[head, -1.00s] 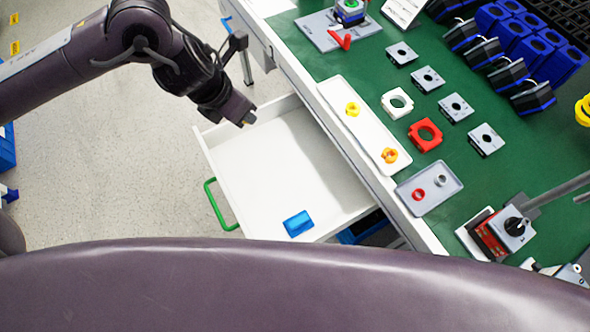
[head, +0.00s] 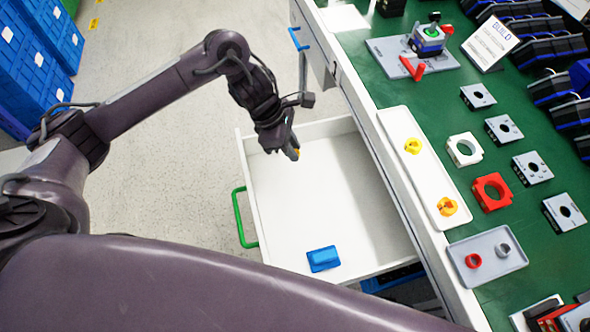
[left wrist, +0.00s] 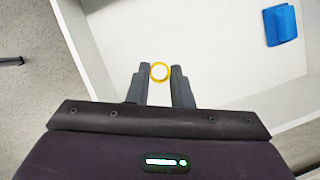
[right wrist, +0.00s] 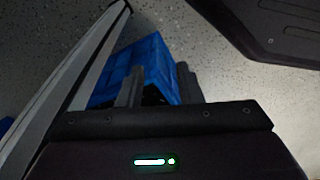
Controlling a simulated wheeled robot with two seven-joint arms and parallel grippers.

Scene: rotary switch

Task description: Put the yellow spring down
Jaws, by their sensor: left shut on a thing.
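My left gripper (head: 293,153) hangs over the back left part of the open white drawer (head: 330,185). In the left wrist view its fingers are shut on the yellow spring (left wrist: 160,72), which shows as a yellow ring between the fingertips, above the white drawer floor. In the head view only a small yellow-orange bit of it shows at the fingertips. My right gripper (right wrist: 160,85) shows only in the right wrist view, with its fingers apart and nothing seen between them.
A blue block (head: 323,259) lies in the drawer's near part. A white tray (head: 425,170) on the green table holds a yellow part (head: 412,146) and an orange part (head: 447,206). A grey tray (head: 487,256) holds two rings. A blue crate (right wrist: 150,65) is near my right gripper.

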